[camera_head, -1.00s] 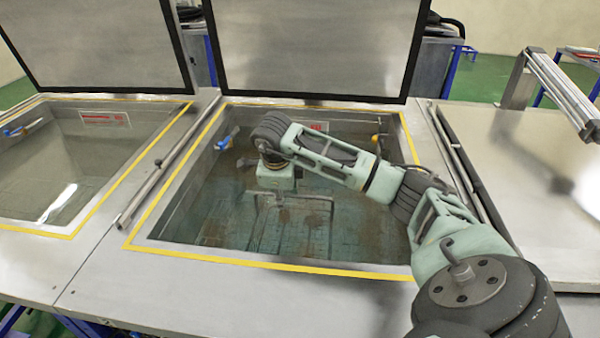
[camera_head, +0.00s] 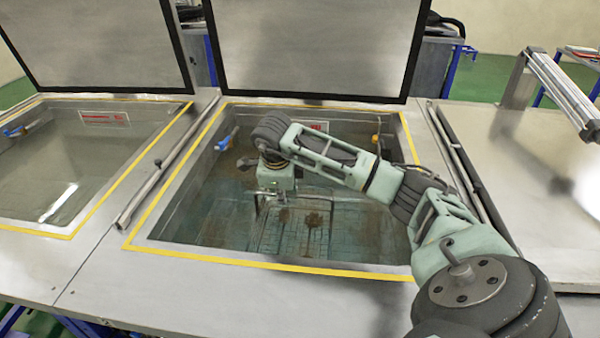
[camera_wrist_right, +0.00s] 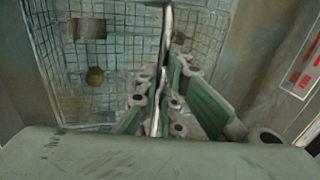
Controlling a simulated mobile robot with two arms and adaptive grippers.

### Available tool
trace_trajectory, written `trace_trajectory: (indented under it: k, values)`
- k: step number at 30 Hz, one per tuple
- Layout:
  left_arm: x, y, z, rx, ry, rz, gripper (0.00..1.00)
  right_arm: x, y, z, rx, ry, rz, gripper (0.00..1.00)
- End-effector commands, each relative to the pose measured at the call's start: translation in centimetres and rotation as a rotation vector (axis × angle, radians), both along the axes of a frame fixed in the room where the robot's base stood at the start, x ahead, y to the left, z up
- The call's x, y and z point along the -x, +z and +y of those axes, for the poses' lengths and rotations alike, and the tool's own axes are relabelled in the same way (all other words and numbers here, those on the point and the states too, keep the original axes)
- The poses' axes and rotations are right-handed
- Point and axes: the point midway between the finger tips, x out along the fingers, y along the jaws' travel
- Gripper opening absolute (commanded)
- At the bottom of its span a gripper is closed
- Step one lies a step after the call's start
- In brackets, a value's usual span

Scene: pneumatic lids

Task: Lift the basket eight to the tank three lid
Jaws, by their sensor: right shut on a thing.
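The wire basket (camera_head: 300,235) is in the middle tank, seen blurred through the liquid. In the right wrist view its mesh (camera_wrist_right: 215,40) lies below the gripper, with a brown block and a round yellowish thing against it. My right gripper reaches down into the tank (camera_head: 140,245); its fingers (camera_wrist_right: 160,112) are shut on the thin metal basket handle (camera_wrist_right: 164,60). In the head view the fingertips are hard to make out. The middle tank's lid (camera_head: 312,45) stands open behind it. I cannot read any numbers. My left gripper is out of view.
Another open tank (camera_head: 80,165) stands at the left, its lid (camera_head: 95,40) raised. Tank walls and a yellow-edged rim surround my right wrist.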

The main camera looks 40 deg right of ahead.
Motion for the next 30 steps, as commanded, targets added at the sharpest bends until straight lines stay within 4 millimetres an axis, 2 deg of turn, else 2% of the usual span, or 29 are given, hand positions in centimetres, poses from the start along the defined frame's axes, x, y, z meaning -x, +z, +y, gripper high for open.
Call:
trace_trajectory:
  k: [18,30]
  values:
    - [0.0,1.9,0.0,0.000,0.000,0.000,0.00,-0.1,3.1,-0.1,0.001,-0.001,-0.007,0.00]
    - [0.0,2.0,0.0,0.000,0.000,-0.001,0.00,-0.1,3.3,-0.1,0.000,-0.001,-0.006,0.00]
